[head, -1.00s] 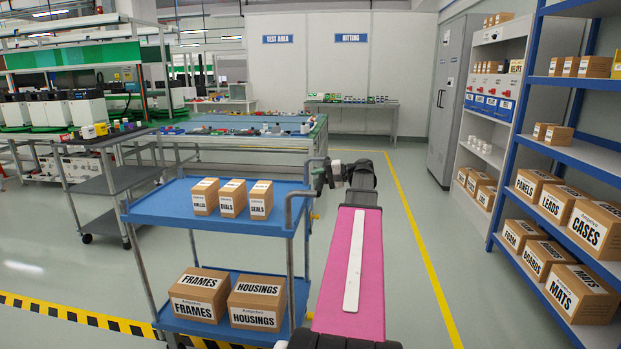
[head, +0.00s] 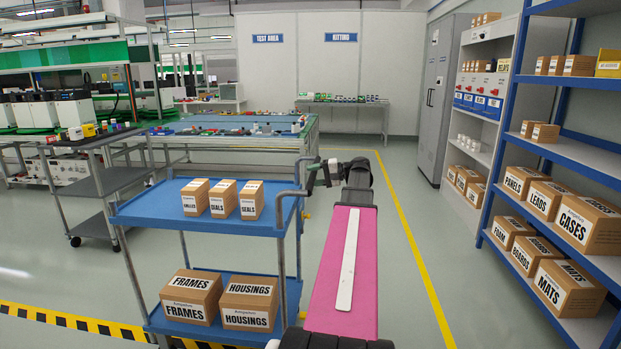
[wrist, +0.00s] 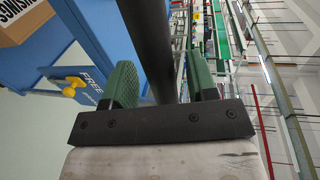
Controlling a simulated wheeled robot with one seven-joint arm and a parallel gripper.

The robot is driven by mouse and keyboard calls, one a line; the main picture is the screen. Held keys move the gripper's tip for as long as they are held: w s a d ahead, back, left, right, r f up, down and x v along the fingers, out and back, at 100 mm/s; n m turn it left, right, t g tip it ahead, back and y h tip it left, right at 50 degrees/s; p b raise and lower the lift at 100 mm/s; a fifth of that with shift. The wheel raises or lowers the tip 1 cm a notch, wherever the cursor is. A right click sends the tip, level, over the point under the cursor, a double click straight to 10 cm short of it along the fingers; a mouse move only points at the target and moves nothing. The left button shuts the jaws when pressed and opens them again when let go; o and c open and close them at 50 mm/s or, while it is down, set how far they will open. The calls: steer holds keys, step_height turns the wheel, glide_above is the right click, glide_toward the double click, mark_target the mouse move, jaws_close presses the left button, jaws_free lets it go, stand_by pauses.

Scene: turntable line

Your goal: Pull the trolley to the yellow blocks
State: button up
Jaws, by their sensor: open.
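The blue two-shelf trolley (head: 165,218) stands left of my arm in the head view, with grey posts and a grey handle (head: 279,208) at its right end. Small boxes sit on its top shelf and larger FRAMES and HOUSINGS boxes on its lower shelf. My gripper (head: 325,174) is beside the handle end. In the wrist view my open gripper (wrist: 163,82) has its two green fingers on either side of a dark bar (wrist: 154,45), with gaps visible. A blue panel with a yellow knob (wrist: 70,87) and the word FREE is at left. I cannot make out yellow floor blocks.
Blue shelving (head: 560,145) with labelled boxes stands on the right. A yellow floor line (head: 415,240) runs beside clear floor. A black-and-yellow strip (head: 75,322) lies at lower left. A dark cart (head: 100,182) and a long worktable (head: 235,140) stand behind the trolley.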

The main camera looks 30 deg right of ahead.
steer(key=v, duration=0.9)
steer(key=shift+s, duration=0.1)
